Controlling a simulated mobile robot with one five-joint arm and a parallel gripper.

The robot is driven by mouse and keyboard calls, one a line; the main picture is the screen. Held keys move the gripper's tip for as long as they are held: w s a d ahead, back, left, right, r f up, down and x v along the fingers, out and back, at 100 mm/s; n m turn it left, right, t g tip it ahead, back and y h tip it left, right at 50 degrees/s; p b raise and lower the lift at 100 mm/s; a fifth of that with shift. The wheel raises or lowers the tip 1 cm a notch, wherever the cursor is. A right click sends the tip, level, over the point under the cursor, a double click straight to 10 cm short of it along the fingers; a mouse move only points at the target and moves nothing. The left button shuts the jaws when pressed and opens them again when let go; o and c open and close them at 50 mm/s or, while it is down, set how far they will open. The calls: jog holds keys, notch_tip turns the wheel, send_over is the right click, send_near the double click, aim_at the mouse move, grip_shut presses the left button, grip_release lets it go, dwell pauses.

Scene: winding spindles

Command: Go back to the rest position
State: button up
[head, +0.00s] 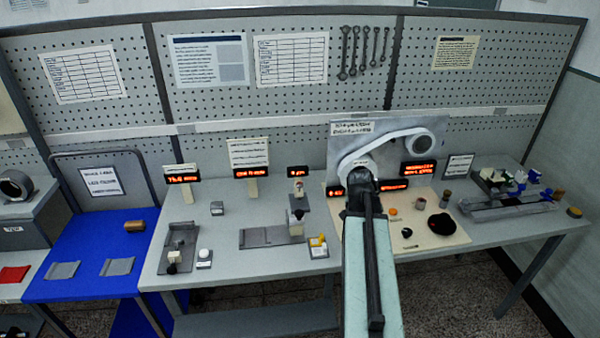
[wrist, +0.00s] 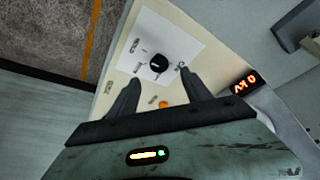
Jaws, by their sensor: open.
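My gripper (wrist: 159,77) is open in the wrist view, its two dark fingers spread and nothing between them. A black knob (wrist: 158,63) on a white label plate (wrist: 180,42) lies just beyond the fingertips, apart from them. An orange button (wrist: 165,104) shows between the fingers, lower down. In the head view my pale green arm reaches from the bottom up to the beige panel (head: 421,251), and hides part of it. The fingers cannot be made out there.
The grey bench (head: 220,267) carries several fixtures and red-lit displays. A belt-and-pulley board (head: 440,160) stands behind my arm. A black and red round thing (head: 442,229) lies to its right, with a long grey fixture (head: 505,210) farther right. A blue table (head: 85,285) adjoins at left.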

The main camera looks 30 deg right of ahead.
jog(key=w+a+n, duration=0.1)
jog(key=w+a, duration=0.1)
jog(key=a, duration=0.2)
jog(key=w+a, duration=0.3)
jog(key=a, duration=0.1)
jog(key=w+a+n+t, duration=0.1)
jog(key=w+a, duration=0.2)
jog(key=a, duration=0.1)
jog(key=shift+a+n, duration=0.15)
jog(key=shift+n, duration=0.15)
jog(key=w+a+n+y, duration=0.2)
jog(key=w+a+n, duration=0.1)
jog(key=a, duration=1.1)
jog(key=s+a+f+n+g+y, duration=0.1)
jog(key=s+a+n, duration=0.2)
jog(key=a, duration=0.5)
jog(key=s+a+n+g+y, duration=0.1)
jog(key=s+a+n, duration=0.3)
jog(key=a, duration=0.5)
jog(key=shift+s+f+n+g, duration=0.3)
jog(key=shift+f+n, duration=0.1)
jog(key=shift+n, duration=0.1)
